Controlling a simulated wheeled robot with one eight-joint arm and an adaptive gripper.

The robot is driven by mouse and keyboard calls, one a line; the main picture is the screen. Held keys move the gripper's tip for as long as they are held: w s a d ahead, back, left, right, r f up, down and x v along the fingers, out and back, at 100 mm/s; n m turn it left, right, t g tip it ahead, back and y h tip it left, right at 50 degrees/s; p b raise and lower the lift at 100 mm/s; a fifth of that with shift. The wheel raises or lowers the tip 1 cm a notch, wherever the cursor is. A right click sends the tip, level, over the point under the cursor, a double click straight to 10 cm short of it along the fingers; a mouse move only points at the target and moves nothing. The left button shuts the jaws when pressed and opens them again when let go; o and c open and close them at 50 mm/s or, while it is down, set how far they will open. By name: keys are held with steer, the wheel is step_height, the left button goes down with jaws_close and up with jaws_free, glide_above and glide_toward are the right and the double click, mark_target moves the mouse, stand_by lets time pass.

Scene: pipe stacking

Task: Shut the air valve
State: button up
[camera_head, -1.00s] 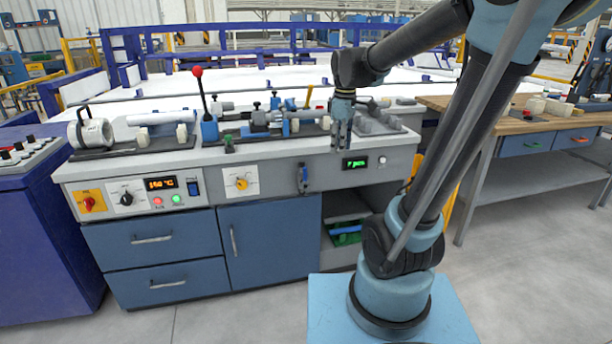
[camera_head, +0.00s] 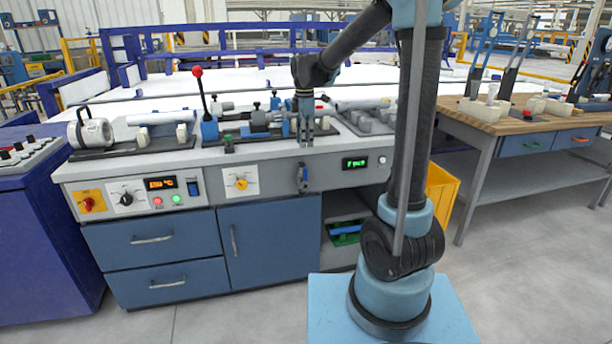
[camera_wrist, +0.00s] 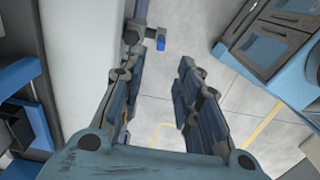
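The air valve (camera_head: 302,178) is a small fitting with a blue handle on the grey front panel of the workbench, left of the green display. The handle looks upright in the head view. In the wrist view, a dark fitting with a blue tip (camera_wrist: 160,43), apparently this valve, sticks out from the bench front just beyond my fingertips. My gripper (camera_head: 305,142) points down above the valve near the bench's front edge, apart from it. In the wrist view my gripper (camera_wrist: 158,78) is open, with bare floor between its fingers.
The workbench (camera_head: 215,158) carries a red-knobbed lever (camera_head: 198,75), clamps and pipe pieces. A rotary switch with a yellow centre (camera_head: 240,183) is left of the valve. The green display (camera_head: 354,163) is right of it. A yellow bin (camera_head: 441,195) stands behind my arm. The floor in front is clear.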

mark_target(305, 180)
step_height(305, 180, down, 15)
steer(key=shift+r, duration=0.2)
stand_by(0.3)
jaws_close()
